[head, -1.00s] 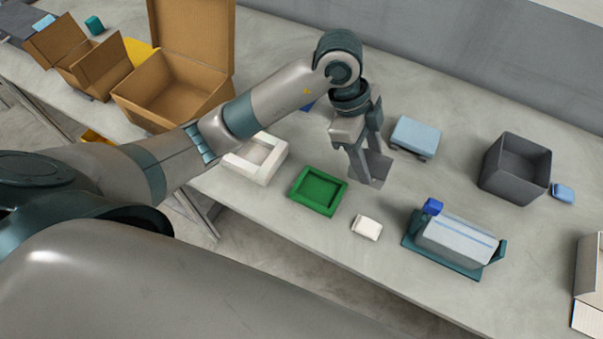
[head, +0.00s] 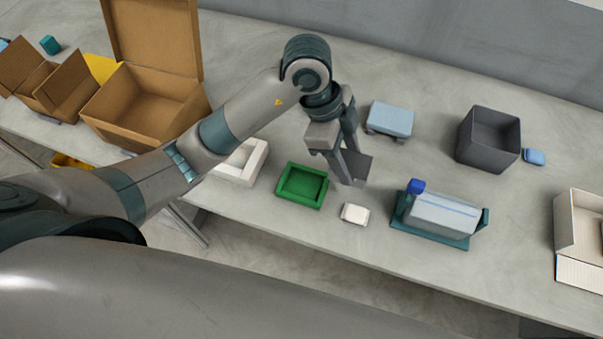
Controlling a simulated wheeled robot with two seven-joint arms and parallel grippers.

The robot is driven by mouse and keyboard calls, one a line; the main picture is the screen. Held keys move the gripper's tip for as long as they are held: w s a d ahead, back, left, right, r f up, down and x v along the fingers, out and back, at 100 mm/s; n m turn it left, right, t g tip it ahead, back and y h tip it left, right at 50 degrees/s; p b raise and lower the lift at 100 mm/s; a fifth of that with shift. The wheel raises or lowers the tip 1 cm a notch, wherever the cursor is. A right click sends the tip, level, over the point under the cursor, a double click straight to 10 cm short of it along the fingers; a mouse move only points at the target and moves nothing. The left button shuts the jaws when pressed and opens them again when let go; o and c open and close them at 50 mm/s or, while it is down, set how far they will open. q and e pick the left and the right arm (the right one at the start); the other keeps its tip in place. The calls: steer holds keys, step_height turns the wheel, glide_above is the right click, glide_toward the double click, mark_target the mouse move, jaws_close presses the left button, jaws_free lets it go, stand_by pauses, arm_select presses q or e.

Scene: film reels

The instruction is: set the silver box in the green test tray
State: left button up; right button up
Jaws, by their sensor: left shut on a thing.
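The green test tray (head: 279,197) lies empty on the table, left of my left gripper. My left gripper (head: 350,171) points down and is shut on the silver box (head: 361,166), a grey block partly hidden by the fingers. The box is to the right of the tray and slightly farther back, not over it. Whether the box clears the tabletop is hard to tell. My right gripper is not in view.
A white tray (head: 257,163) stands left of the green one, a small white block (head: 355,213) to its right. A pale blue device (head: 391,118), a dark grey bin (head: 484,159) and a teal-based machine (head: 445,214) stand right. Cardboard boxes (head: 150,101) stand left.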

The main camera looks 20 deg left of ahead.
arm_select(q)
steer(key=a+f+p, duration=0.1)
steer(key=a+f, duration=0.1)
steer(key=a, duration=0.1)
steer(key=a+f+p, duration=0.1)
steer(key=a, duration=0.2)
steer(key=s+a+f, duration=0.1)
steer(key=a+f, duration=0.1)
steer(key=a, duration=0.1)
steer(key=shift+a+f+p, duration=0.35)
steer(key=shift+p, duration=0.05)
steer(key=shift+f, duration=0.1)
steer(key=shift+f, duration=0.2)
step_height(320, 180, down, 3)
steer(key=shift+r+p, duration=0.1)
steer(key=shift+p, duration=0.7)
steer(key=shift+f, duration=0.35)
